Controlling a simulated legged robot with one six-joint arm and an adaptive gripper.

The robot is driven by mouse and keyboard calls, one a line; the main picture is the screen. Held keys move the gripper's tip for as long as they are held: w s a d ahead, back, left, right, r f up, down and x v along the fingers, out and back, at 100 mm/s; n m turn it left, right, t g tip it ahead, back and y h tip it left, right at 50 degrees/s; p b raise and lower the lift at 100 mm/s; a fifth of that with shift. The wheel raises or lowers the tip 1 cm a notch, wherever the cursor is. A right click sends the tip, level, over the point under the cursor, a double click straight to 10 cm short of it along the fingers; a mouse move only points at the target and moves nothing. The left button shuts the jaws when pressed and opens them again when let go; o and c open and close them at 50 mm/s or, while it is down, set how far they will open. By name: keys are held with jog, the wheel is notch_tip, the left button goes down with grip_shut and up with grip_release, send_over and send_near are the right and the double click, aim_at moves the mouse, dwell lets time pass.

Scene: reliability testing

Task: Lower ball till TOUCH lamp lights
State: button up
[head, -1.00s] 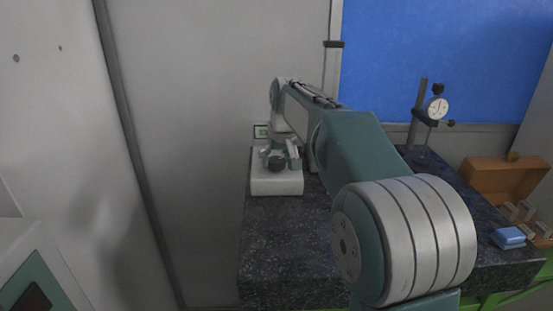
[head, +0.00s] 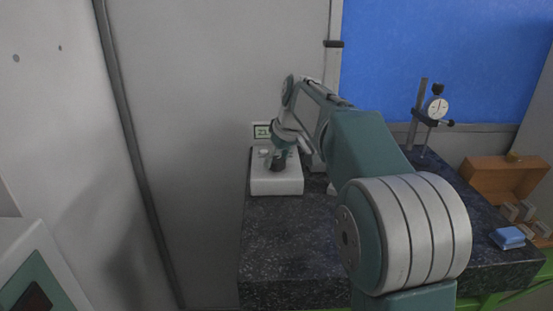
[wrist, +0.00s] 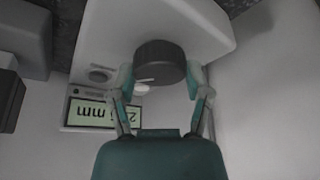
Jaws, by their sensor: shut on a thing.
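A white instrument (head: 277,184) stands on the dark speckled bench top, with a dark round knob (head: 277,165) on it. In the wrist view my gripper (wrist: 160,72) is shut on this knob (wrist: 160,62), one finger on each side. A display (wrist: 104,113) beside the knob shows a reading in mm, upside down in this view and partly covered by a finger. It also shows in the head view (head: 263,131) behind the instrument, too small to read. A small pale disc (wrist: 142,88) sits just below the knob. I cannot make out a ball or a TOUCH lamp.
A dial gauge on a stand (head: 437,108) is at the bench's back right. A wooden box (head: 495,176) with small clear blocks and a blue block (head: 508,238) are at the right. The bench top (head: 285,245) in front of the instrument is clear.

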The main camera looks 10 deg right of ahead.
jog(key=shift+f, duration=0.25)
jog(key=o, duration=1.2)
jog(key=shift+c, duration=0.2)
jog(key=shift+r, duration=0.15)
jog(key=shift+r, duration=0.1)
jog(key=shift+s+r, duration=0.1)
jog(key=shift+r, duration=0.2)
jog(key=v, duration=1.1)
